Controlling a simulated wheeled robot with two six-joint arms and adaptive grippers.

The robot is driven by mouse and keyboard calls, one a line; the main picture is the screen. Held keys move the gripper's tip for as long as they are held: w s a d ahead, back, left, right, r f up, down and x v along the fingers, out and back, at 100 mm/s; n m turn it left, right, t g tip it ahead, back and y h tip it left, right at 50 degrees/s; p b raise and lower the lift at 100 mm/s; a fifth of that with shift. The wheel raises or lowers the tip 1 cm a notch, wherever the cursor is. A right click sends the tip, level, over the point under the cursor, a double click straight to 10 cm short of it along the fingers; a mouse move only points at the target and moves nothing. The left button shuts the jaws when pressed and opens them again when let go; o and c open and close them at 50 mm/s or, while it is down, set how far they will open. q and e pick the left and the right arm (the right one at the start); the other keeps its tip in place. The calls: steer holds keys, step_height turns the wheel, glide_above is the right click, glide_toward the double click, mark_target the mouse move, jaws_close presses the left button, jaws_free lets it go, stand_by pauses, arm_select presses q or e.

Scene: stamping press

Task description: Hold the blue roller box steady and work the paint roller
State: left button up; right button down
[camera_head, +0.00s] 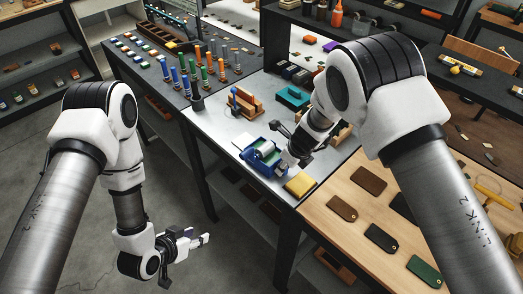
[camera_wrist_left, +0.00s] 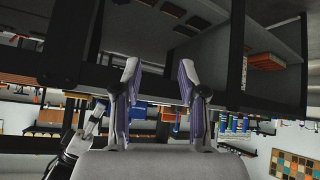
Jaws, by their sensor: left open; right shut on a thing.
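The blue roller box (camera_head: 248,158) sits on the light worktop, in the middle of the head view. A pale roller (camera_head: 266,147) shows in its opening. My right gripper (camera_head: 282,150) is over the right side of the box, shut on what looks like the paint roller; its fingers and the handle are mostly hidden by the wrist. My left gripper (camera_head: 202,239) is open and empty, low over the floor in front of the bench, well away from the box. In the left wrist view its two fingers (camera_wrist_left: 158,92) stand apart with nothing between them.
A yellow block (camera_head: 300,184) lies close to the right of the box. A teal tray (camera_head: 292,97) and a wooden holder (camera_head: 247,104) stand behind. Dark leather pieces (camera_head: 381,239) lie on the wooden table at right. Bench legs and shelves stand near my left gripper.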

arm_select(q)
steer(key=w+d+r+m+t+h, duration=0.2)
steer(key=w+d+r+t+h, duration=0.2)
steer(key=w+r, duration=0.25)
steer(key=m+t+h, duration=0.2)
steer(key=m+h, duration=0.1)
steer(key=h, duration=0.1)
glide_toward(241, 158)
steer(key=x, duration=1)
steer(key=shift+d+r, duration=0.1)
steer(key=shift+d, duration=0.05)
